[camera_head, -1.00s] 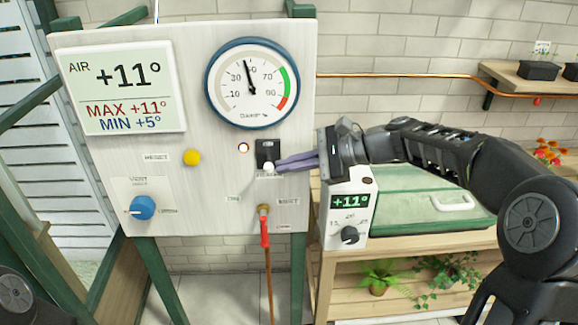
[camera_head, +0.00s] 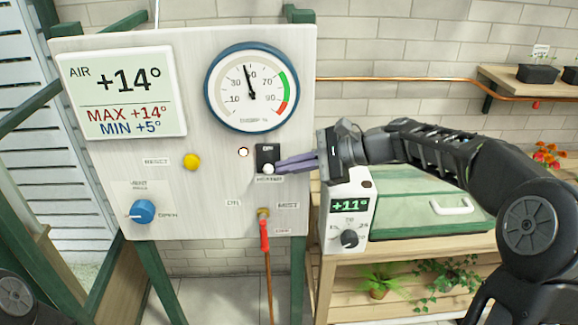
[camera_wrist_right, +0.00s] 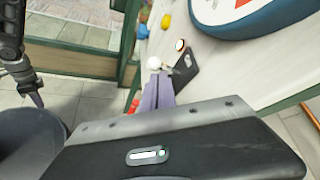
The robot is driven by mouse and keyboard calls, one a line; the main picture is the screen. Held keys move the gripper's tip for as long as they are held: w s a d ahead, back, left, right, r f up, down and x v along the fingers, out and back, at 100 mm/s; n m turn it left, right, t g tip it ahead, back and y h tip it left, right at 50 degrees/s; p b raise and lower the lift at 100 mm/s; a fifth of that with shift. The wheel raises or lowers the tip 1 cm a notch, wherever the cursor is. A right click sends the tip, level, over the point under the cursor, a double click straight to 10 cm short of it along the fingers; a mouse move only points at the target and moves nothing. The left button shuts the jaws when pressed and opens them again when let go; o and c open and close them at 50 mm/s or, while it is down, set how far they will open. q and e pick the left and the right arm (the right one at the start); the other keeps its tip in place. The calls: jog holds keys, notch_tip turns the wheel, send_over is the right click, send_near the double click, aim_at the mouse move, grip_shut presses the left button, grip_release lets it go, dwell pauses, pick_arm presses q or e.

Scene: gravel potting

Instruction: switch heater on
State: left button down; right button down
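The heater switch (camera_head: 265,154) is a black plate on the white panel, with a white ball-ended lever (camera_head: 268,169) at its lower part. In the right wrist view the lever's ball (camera_wrist_right: 153,63) is at my purple fingertips. My right gripper (camera_head: 279,165) comes in from the right with its fingers together, tips beside or against the ball; I cannot tell if they touch. A small round lamp (camera_head: 243,152) left of the switch looks bright with an orange rim. My left gripper (camera_wrist_right: 37,100) shows only in the right wrist view, away from the panel; its opening is unclear.
The panel also carries an air display (camera_head: 122,90) reading +14°, a round gauge (camera_head: 252,84), a yellow button (camera_head: 192,161), a blue knob (camera_head: 142,211) and a red-handled valve (camera_head: 264,232). A white thermostat box (camera_head: 350,212) stands close below my right arm.

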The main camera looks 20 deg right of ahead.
pick_arm(q)
jog(key=shift+r, duration=0.1)
pick_arm(e)
jog(key=shift+a+r, duration=0.15)
pick_arm(q)
jog(key=shift+r+p, duration=0.6)
jog(key=shift+p, duration=0.1)
pick_arm(e)
jog(key=shift+r, duration=0.75)
